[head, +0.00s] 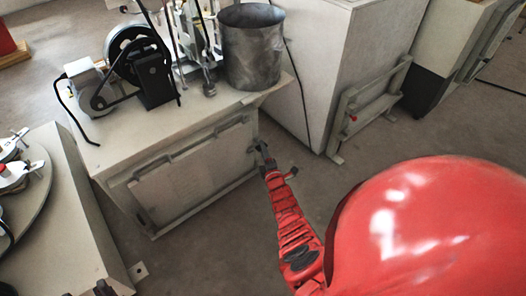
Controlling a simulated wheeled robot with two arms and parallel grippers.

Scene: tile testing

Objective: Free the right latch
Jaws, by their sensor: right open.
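A grey metal cabinet (200,118) has a flat panel (190,180) set in its front. The right latch is not clear: small dark hardware at the panel's right edge is mostly covered by my right gripper (263,150). My right gripper is open, with its tips at or very near this edge. I cannot tell whether they touch the latch. A small dark fitting (145,217) shows near the panel's lower left. My left gripper is not in view.
A metal bucket (252,48) and a belt-driven motor machine (137,68) stand on the cabinet top. A grey bench with a round plate (28,190) is at the left. A large pale box (335,60) with a low frame stands behind right. Floor before the panel is clear.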

